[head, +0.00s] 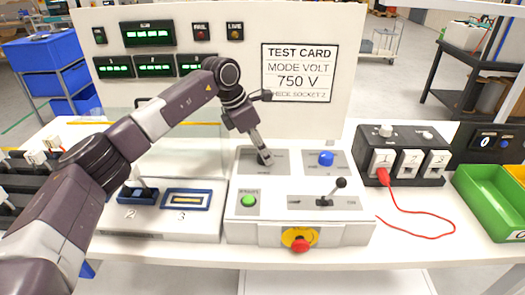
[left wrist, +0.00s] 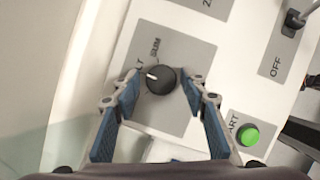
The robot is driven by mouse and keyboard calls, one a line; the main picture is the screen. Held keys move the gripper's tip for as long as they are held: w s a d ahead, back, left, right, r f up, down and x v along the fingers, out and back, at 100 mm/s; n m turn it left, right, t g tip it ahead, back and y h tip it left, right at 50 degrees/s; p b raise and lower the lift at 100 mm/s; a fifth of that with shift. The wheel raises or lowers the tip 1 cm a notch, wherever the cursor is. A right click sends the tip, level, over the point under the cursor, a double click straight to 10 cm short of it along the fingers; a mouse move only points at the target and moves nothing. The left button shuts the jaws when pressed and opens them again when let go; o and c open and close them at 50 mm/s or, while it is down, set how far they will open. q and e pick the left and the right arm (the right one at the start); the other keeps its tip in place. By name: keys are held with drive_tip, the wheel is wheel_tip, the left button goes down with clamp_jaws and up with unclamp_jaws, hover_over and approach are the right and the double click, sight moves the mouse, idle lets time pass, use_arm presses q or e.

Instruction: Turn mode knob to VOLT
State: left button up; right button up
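The mode knob (left wrist: 160,80) is round and black with a white pointer line, on a grey plate of the white console. The pointer points left, towards a label partly hidden by my finger, of which only "LT" shows. In the head view my left gripper (head: 264,158) is at the upper left plate and mostly hides the knob. My right gripper is not in view.
The test card (head: 299,73) reads MODE VOLT, 750 V. A red lead (head: 420,212) runs from the socket box (head: 402,162).

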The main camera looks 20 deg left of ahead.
use_arm(q)
drive_tip(key=shift+o, duration=0.2)
drive_tip(key=v, duration=1.2)
